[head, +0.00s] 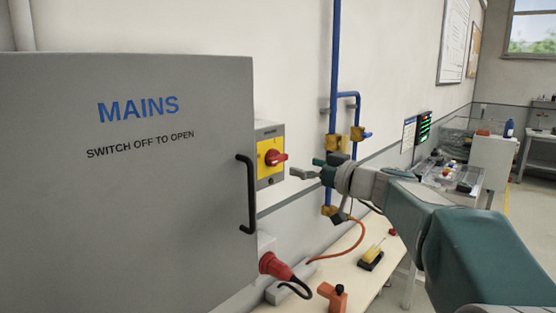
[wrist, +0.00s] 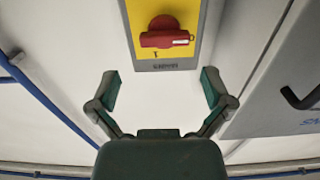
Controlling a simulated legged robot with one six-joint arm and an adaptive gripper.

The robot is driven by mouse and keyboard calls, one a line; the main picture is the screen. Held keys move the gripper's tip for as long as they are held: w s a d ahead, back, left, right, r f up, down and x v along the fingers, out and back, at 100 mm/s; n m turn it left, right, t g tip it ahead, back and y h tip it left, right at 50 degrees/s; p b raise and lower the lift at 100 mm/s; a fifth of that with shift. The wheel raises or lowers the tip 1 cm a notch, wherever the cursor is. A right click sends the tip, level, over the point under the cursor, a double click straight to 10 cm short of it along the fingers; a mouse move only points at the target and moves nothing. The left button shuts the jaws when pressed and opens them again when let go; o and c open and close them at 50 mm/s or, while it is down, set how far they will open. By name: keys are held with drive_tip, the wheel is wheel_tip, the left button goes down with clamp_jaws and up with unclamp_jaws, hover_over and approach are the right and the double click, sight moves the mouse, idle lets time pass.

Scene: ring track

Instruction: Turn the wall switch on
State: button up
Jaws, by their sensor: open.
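The wall switch is a red rotary knob (head: 276,158) on a yellow plate (head: 266,174) in a grey box, mounted on the wall just right of the grey MAINS cabinet. In the wrist view the red knob (wrist: 165,38) is at the top, with its grip bar lying across the picture and a white mark near the bar's right end. My gripper (head: 307,168) is open and empty, a short gap to the right of the knob in the head view. In the wrist view my gripper (wrist: 161,86) has its fingers spread wide, below the knob and touching nothing.
The MAINS cabinet (head: 130,200) with its black handle (head: 246,195) stands close on the left. Blue pipes (head: 335,70) with yellow fittings run up the wall behind my gripper. A red plug (head: 275,264) and a bench (head: 355,255) with small items are below.

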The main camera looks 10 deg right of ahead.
sight(281, 160)
drive_tip(key=x, duration=0.7)
drive_tip(key=shift+a, duration=0.6)
drive_tip(key=shift+w+d, duration=0.1)
drive_tip(key=shift+d, duration=0.2)
drive_tip(key=c, duration=0.9)
